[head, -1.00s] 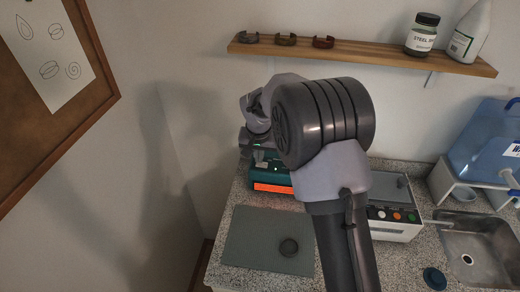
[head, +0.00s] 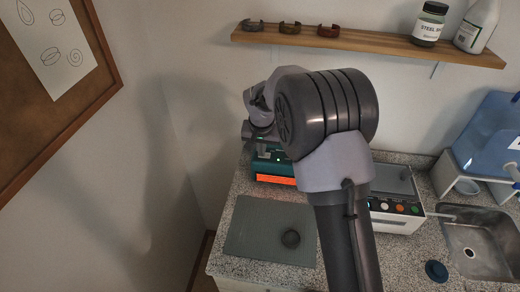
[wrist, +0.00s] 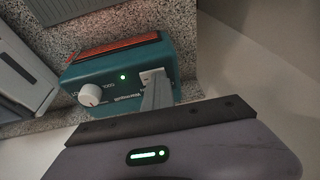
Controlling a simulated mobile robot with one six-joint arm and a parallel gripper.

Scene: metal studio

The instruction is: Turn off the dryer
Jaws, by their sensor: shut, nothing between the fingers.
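The dryer is a teal box (head: 268,166) at the back left of the counter, with a glowing orange grille. In the wrist view the dryer (wrist: 120,75) shows a white knob (wrist: 89,95), a lit green light (wrist: 123,77) and a pale switch plate (wrist: 152,77) on its panel. My gripper (wrist: 156,88) is shut and empty, its fingertips right at the switch plate. The fingers partly cover the plate; I cannot tell whether they touch it or how the switch is set. In the head view my arm hides part of the dryer's right side.
A white machine with coloured buttons (head: 400,207) stands to the right, beside a metal sink (head: 485,240). A wooden shelf (head: 370,42) hangs above.

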